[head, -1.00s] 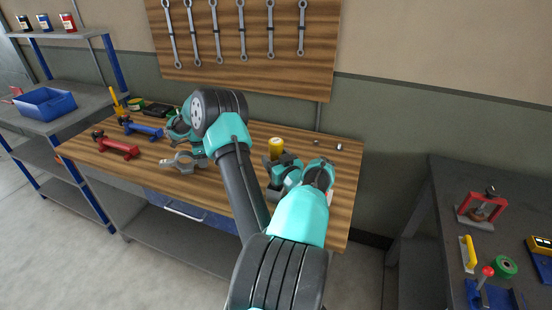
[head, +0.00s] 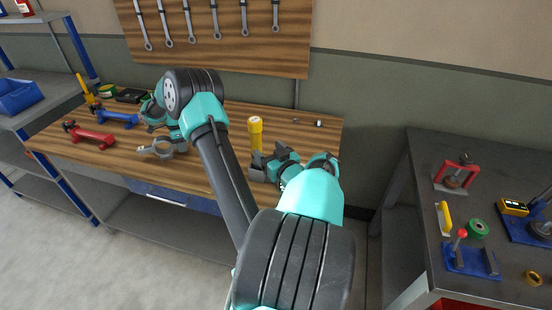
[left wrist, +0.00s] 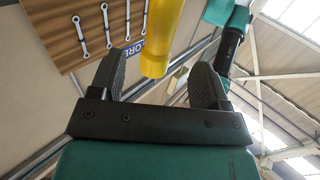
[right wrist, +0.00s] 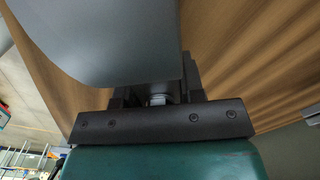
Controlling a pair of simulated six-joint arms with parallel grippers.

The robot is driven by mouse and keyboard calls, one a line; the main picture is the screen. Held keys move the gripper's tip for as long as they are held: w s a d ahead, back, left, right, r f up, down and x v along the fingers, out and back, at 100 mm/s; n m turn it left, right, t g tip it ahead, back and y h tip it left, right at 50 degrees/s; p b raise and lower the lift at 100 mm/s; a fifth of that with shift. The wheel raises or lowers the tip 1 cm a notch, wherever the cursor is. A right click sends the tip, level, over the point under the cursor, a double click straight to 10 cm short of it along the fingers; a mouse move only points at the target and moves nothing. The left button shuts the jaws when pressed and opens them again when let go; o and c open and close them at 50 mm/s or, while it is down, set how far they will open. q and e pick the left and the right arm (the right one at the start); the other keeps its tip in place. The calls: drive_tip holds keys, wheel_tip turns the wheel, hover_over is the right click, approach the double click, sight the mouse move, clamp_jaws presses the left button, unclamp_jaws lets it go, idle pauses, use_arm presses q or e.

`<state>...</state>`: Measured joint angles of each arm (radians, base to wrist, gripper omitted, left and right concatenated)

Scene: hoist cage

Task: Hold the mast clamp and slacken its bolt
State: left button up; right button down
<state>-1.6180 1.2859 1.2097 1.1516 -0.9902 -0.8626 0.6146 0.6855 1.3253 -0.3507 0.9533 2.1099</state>
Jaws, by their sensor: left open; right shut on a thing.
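The grey mast clamp (head: 158,149), with a ring-shaped end, is at the front middle of the wooden bench. My right gripper (head: 178,132) is shut on it, partly hidden behind my own arm. In the right wrist view a large grey surface (right wrist: 105,40) fills the space ahead of the jaws, with a small bright metal piece (right wrist: 158,99) between them; I cannot tell if this is the bolt. A yellow cylindrical tool (head: 255,135) stands upright on the bench. My left gripper (head: 268,166) is open beside it. In the left wrist view the yellow tool (left wrist: 160,45) appears between the spread fingers, apart from them.
Wrenches hang on the wooden board (head: 220,50) behind. A dark table (head: 425,180) with tools stands at right. The back right of the bench is mostly clear.

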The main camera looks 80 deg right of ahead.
use_arm(q)
drive_tip(key=shift+v, duration=1.85)
drive_tip(key=v, duration=0.7)
drive_tip(key=shift+r, duration=0.1)
wheel_tip(320, 180, up, 10)
idle(0.3)
drive_tip(key=shift+o, duration=0.7)
